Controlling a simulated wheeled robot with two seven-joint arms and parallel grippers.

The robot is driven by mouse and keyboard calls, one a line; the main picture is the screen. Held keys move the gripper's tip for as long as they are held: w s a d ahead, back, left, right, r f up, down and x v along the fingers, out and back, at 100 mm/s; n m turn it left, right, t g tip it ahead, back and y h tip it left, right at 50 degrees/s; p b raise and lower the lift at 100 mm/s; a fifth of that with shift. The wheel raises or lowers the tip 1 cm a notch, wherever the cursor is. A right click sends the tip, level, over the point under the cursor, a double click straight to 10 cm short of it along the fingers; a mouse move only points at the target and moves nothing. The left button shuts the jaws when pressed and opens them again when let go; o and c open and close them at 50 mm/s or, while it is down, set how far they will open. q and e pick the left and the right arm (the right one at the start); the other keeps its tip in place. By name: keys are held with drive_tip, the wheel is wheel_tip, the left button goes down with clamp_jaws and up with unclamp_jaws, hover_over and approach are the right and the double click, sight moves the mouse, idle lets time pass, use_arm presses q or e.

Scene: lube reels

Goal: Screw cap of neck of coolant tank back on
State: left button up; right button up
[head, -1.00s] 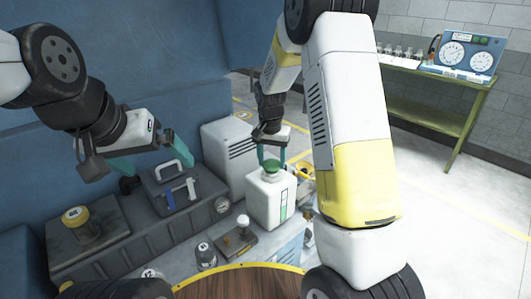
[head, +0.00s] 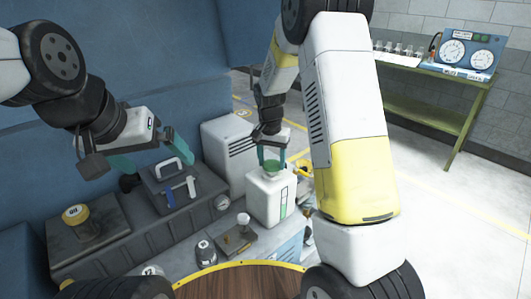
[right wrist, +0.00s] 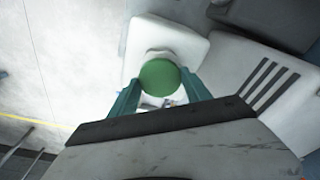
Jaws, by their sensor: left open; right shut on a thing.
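The white coolant tank (head: 268,198) stands upright in the middle of the head view, with a green level strip on its side. The green cap (head: 271,166) is at the top of the tank, over its neck. My right gripper (head: 271,153) points down from above and is shut on the cap. In the right wrist view the round green cap (right wrist: 159,77) sits between the two teal fingers, with the white neck just beyond it. I cannot tell how far the cap is threaded.
A white vented box (head: 228,150) is behind the tank.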

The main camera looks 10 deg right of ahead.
drive_tip(key=m, duration=0.4)
drive_tip(key=shift+m, duration=0.4)
drive_tip(key=shift+h, duration=0.3)
drive_tip(key=m, duration=0.3)
drive_tip(key=shift+a+g, duration=0.1)
drive_tip(key=shift+g, duration=0.2)
drive_tip(key=shift+w+m, duration=0.1)
drive_tip(key=shift+m, duration=1)
drive_tip(key=m, duration=0.3)
drive_tip(key=shift+g, duration=0.3)
drive_tip(key=shift+m, duration=1)
